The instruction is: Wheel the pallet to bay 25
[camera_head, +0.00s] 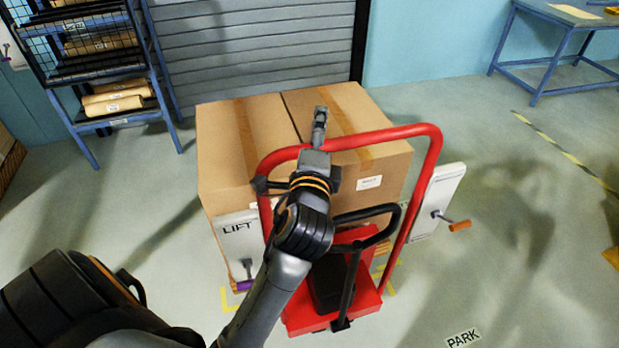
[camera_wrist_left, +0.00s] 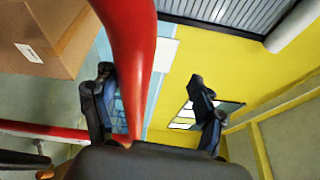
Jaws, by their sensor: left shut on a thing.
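A red pallet truck (camera_head: 362,290) stands in the middle of the head view, with a tall red frame (camera_head: 434,150) and a black loop handle (camera_head: 385,225). Large cardboard boxes (camera_head: 222,150) sit over it and hide the pallet. My left gripper (camera_head: 320,122) is at the top left of the red frame. In the left wrist view, the red bar (camera_wrist_left: 130,50) runs between the fingers of this gripper (camera_wrist_left: 150,105), which is shut on it. My right gripper is not in view. No sign reading 25 shows.
A panel marked LIFT (camera_head: 238,226) has a purple-handled crank; another panel (camera_head: 440,190) has an orange-handled crank (camera_head: 459,226). A roll rack (camera_head: 110,75) stands left and a blue table (camera_head: 560,15) right. A grey shutter (camera_head: 260,45) is behind. A PARK label (camera_head: 463,338) marks the floor. Right floor is mostly clear.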

